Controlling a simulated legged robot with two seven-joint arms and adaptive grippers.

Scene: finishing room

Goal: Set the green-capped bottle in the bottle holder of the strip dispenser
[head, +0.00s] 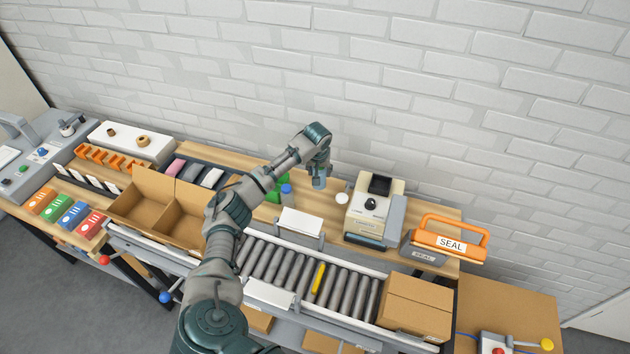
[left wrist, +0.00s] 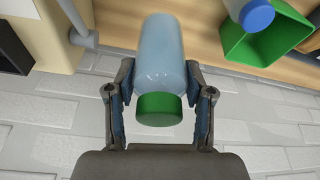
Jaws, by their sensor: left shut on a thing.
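My left gripper (head: 319,180) hangs above the back of the wooden bench, left of the strip dispenser (head: 374,210). In the left wrist view its fingers (left wrist: 160,105) are shut on the green-capped bottle, one on each side. The bottle (left wrist: 160,50) has a pale blue body and its green cap points toward the gripper's palm. In the head view I cannot make the bottle out at the gripper. The dispenser is a beige machine with a dark top and a knob. A small white round part (head: 342,198) is beside its left side; I cannot tell whether this is the bottle holder.
A green bin (head: 273,191) with a blue-capped bottle (head: 287,192) stands left of my gripper. An orange SEAL tool (head: 449,238) is right of the dispenser. A roller conveyor (head: 300,270) runs in front, with an open carton (head: 150,205) and a closed carton (head: 417,305).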

